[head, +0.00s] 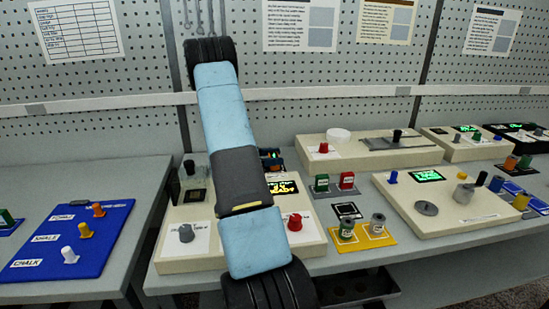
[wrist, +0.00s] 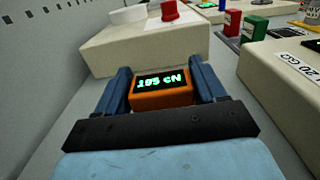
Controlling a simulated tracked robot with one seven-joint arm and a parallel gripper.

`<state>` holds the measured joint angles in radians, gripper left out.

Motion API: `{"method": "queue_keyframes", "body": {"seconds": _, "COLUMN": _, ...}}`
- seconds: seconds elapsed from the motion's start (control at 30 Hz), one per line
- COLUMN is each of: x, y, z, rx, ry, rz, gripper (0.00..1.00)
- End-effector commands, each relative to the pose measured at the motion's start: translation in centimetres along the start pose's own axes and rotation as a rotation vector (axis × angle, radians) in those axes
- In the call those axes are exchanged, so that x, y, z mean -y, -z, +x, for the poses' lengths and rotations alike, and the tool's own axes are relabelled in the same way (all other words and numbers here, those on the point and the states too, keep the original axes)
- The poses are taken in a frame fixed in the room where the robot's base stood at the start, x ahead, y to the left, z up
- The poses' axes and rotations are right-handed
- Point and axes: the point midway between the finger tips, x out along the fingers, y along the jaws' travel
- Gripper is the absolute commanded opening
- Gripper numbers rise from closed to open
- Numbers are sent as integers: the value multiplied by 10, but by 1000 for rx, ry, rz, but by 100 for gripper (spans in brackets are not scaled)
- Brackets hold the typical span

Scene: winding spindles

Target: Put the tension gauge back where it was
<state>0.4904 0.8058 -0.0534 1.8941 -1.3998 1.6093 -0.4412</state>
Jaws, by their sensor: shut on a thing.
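In the head view my gripper (head: 272,158) shows only as a small blue and dark patch beside my forearm, behind the left cream machine (head: 185,255). The gauge is mostly hidden there. A black square with a white outline (head: 347,211) lies bare on the bench; I cannot tell whether it is the gauge's place.
A cream machine with a red knob (head: 310,146) stands behind. Green (head: 321,184) and red (head: 346,181) blocks stand on a grey plate. A yellow mat (head: 384,238) holds two spools. Another cream machine (head: 455,225) is at right. A blue board (head: 40,262) lies left.

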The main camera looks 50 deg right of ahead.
Motion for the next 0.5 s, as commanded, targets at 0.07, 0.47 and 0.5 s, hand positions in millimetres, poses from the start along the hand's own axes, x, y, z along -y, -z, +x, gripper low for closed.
{"method": "queue_keyframes", "body": {"seconds": 0.07, "x": 0, "y": 1, "z": 0, "rx": 0, "ry": 0, "rz": 0, "gripper": 27}}
{"method": "queue_keyframes", "body": {"seconds": 0.47, "x": 0, "y": 1, "z": 0, "rx": 0, "ry": 0, "rz": -1, "gripper": 95}}
{"method": "queue_keyframes", "body": {"seconds": 0.5, "x": 0, "y": 1, "z": 0, "rx": 0, "ry": 1, "rz": -1, "gripper": 95}}
